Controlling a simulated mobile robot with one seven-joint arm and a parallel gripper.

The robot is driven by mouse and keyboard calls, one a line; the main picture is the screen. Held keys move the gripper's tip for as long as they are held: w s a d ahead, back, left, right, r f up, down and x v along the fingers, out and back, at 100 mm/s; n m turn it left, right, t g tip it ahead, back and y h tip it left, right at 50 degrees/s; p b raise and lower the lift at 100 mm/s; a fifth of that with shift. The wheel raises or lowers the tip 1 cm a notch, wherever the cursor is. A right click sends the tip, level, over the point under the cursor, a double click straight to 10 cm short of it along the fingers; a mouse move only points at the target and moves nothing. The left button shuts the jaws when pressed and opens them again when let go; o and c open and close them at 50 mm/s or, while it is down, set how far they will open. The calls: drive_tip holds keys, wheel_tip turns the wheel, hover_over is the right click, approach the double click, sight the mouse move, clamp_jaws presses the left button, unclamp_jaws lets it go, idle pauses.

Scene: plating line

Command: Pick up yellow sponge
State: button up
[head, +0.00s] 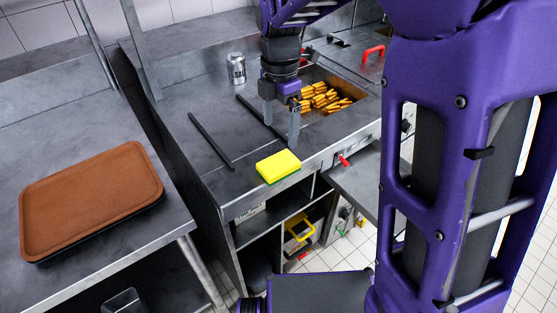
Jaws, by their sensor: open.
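The yellow sponge (278,165) has a green underside and lies flat near the front edge of the metal counter in the head view. My gripper (280,135) points down above the counter, just behind the sponge in the picture. Its two fingers are apart with nothing between them. The fingers look clear of the sponge, but their exact height over the counter is hard to tell.
A salt can (236,69) stands at the back of the counter. A basin of fries (325,97) is right of my gripper. Dark bars (211,141) lie left of the sponge. A brown tray (92,197) sits on the left table. An open shelf is below the counter.

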hover_over(279, 163)
drive_tip(key=f, duration=0.5)
drive_tip(key=shift+w+d, duration=0.1)
drive_tip(key=shift+w, duration=0.25)
drive_tip(key=shift+s+f+b, duration=0.15)
drive_tip(key=shift+f+b, duration=0.1)
drive_tip(key=shift+f, duration=1.1)
drive_tip(key=shift+s+f+b, duration=0.15)
drive_tip(key=shift+f+b, duration=0.05)
drive_tip(key=shift+f, duration=1.15)
drive_tip(key=c, duration=1.2)
